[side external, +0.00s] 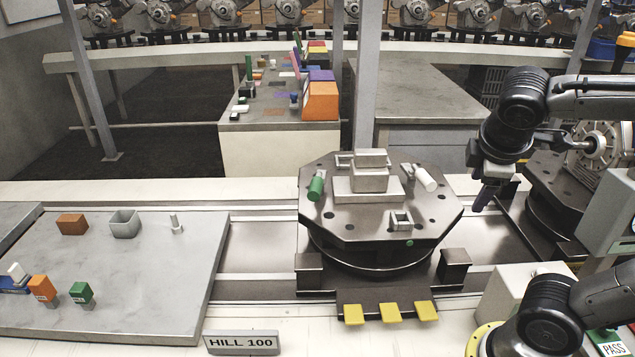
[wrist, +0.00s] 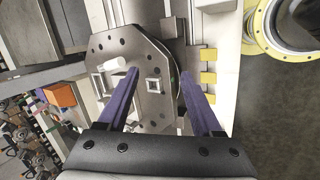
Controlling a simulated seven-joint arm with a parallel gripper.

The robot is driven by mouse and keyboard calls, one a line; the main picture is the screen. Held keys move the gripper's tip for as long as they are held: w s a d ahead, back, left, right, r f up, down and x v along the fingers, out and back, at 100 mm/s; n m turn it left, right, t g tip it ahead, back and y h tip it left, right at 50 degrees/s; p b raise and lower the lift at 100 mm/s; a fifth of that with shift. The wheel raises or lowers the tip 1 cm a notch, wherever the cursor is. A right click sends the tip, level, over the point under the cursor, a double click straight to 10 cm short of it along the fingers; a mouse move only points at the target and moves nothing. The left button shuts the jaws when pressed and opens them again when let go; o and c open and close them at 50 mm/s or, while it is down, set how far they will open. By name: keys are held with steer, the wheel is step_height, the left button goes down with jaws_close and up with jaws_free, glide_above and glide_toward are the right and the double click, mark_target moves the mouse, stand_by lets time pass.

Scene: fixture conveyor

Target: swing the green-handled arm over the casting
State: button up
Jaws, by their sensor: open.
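The grey casting (side external: 368,178) sits on a block in the middle of the dark octagonal fixture plate (side external: 330,232). The green-handled arm (side external: 316,187) is on the left side of the plate, beside the casting and not over it. A white-handled arm (side external: 426,178) is on the plate's right side; a white cylinder also shows in the wrist view (wrist: 114,64). My gripper (side external: 483,200) hangs to the right of the plate, above its level, with purple fingers. In the wrist view the fingers (wrist: 172,85) are spread apart with nothing between them. The green handle is not clear in the wrist view.
A small square bracket (side external: 400,219) stands at the plate's front. Yellow tabs (side external: 390,312) stick out below it. A grey table (side external: 150,270) with small blocks is at the left. Another dark fixture (side external: 560,190) stands close right of my gripper. A grey post (side external: 367,80) rises behind the plate.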

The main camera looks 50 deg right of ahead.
steer(key=w+r+n+h, duration=0.1)
steer(key=w+n+h, duration=0.9)
steer(key=w, duration=0.8)
steer(key=n+t, duration=0.8)
steer(key=n, duration=0.4)
glide_toward(317, 179)
steer(key=shift+m+y, duration=0.3)
steer(key=x, duration=0.7)
steer(key=f+x, duration=0.1)
steer(key=x, duration=0.3)
steer(key=shift+d+f, duration=0.1)
steer(key=shift+d, duration=0.05)
jaws_close()
